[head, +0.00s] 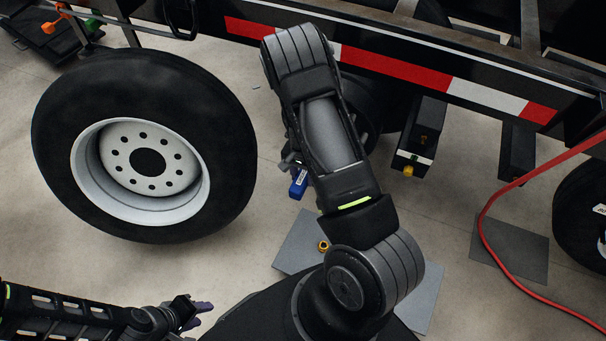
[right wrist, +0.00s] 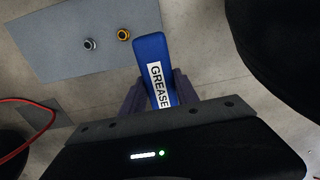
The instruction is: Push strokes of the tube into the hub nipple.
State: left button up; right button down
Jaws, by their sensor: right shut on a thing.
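A blue tube labelled GREASE (right wrist: 152,75) is held between the dark fingers of my right gripper (right wrist: 155,95). The tube's blue end also shows in the head view (head: 298,184), below the trailer's side and right of the large wheel. My right arm covers much of the space around it. I cannot make out a hub nipple in either view; part of the axle area is hidden behind my right arm. My left gripper (head: 203,315) is at the lower left, its fingers apart and empty, clear of the tube.
The large wheel (head: 148,162) stands left of my right arm. The trailer's red and white side rail (head: 390,68) crosses above. A grey mat (right wrist: 60,50) bears a gold ring-like part (right wrist: 123,34) and a silver one (right wrist: 89,44). A red hose (head: 484,220) hangs at right.

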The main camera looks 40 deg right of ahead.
aim_at(295, 189)
pick_arm(q)
jog(key=shift+r, duration=0.1)
pick_arm(e)
jog(key=shift+s+a, duration=0.1)
jog(key=shift+a, duration=0.2)
jog(key=shift+s+a+p, duration=0.2)
jog(key=shift+s+a, duration=0.15)
jog(key=shift+a, duration=0.35)
jog(key=shift+s+a+p, duration=0.15)
jog(key=shift+s+a, duration=0.2)
jog(key=shift+a, duration=0.3)
jog(key=shift+s+a+p, duration=0.2)
jog(key=shift+s+a, duration=0.15)
jog(key=shift+a, duration=0.35)
pick_arm(q)
jog(key=shift+r+p, duration=0.3)
jog(key=shift+r, duration=0.5)
pick_arm(e)
jog(key=shift+s+a, duration=0.4)
jog(key=shift+a, duration=0.4)
jog(key=shift+s+a, duration=0.45)
jog(key=shift+a, duration=0.3)
jog(key=shift+s+a, duration=0.4)
jog(key=shift+a, duration=0.4)
pick_arm(q)
jog(key=shift+s, duration=0.1)
pick_arm(e)
jog(key=shift+s, duration=0.1)
